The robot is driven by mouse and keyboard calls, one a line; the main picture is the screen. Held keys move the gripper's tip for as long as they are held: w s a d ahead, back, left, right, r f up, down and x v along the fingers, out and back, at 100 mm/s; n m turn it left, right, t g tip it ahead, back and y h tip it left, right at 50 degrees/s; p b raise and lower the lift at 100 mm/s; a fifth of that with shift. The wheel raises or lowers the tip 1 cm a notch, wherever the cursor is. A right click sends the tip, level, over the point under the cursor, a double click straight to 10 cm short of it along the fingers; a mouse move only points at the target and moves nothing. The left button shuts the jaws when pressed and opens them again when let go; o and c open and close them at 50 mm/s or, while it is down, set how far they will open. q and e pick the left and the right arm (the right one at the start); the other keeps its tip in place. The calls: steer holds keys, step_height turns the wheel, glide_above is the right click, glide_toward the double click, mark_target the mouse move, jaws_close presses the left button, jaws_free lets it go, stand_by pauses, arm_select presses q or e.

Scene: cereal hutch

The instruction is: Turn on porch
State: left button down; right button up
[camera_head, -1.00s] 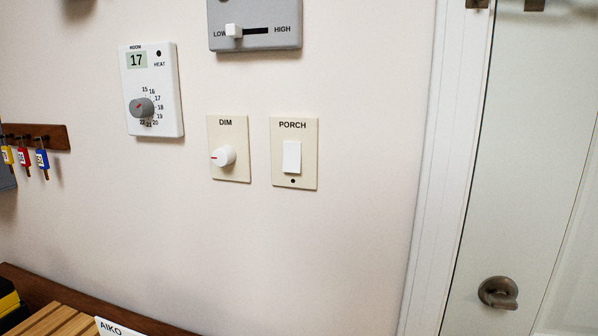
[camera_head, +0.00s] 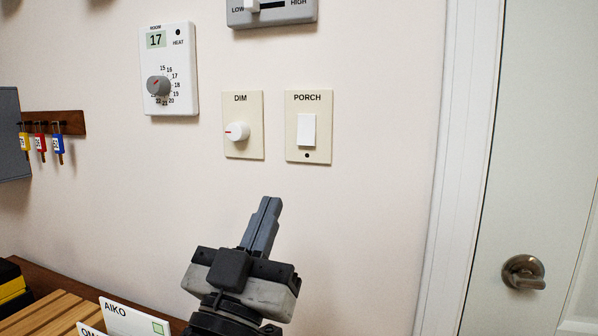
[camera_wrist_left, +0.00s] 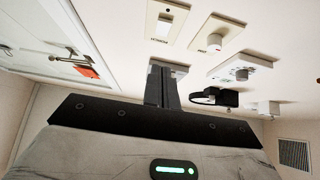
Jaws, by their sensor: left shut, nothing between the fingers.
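The PORCH switch is a cream wall plate (camera_head: 309,151) with a white rocker (camera_head: 307,130) and a small dark dot below the rocker. It also shows in the left wrist view, with its plate (camera_wrist_left: 168,22) at the top, upside down. My left gripper (camera_head: 268,204) is below the PORCH and DIM plates, pointing up, its fingers shut and empty. It does not touch the switch. In the left wrist view its fingers (camera_wrist_left: 160,70) are together, below the plate in the picture. My right gripper is not in view.
Left of the switch are the DIM knob (camera_head: 237,131) and the thermostat (camera_head: 168,70). A slider box (camera_head: 272,12) is above. Key hooks (camera_head: 53,124) hang at left. A door with a handle (camera_head: 523,272) is at right. Wooden slats and name cards (camera_head: 133,320) are low left.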

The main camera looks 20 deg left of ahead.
arm_select(q)
steer(key=shift+r, duration=0.2)
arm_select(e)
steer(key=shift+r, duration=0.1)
arm_select(q)
steer(key=p, duration=0.4)
glide_toward(305, 134)
step_height(305, 134, up, 5)
steer(key=w, duration=0.2)
steer(key=w+f, duration=0.1)
steer(key=w, duration=0.1)
steer(key=shift+d, duration=0.1)
steer(key=shift+w+f, duration=0.1)
steer(key=shift+w, duration=0.2)
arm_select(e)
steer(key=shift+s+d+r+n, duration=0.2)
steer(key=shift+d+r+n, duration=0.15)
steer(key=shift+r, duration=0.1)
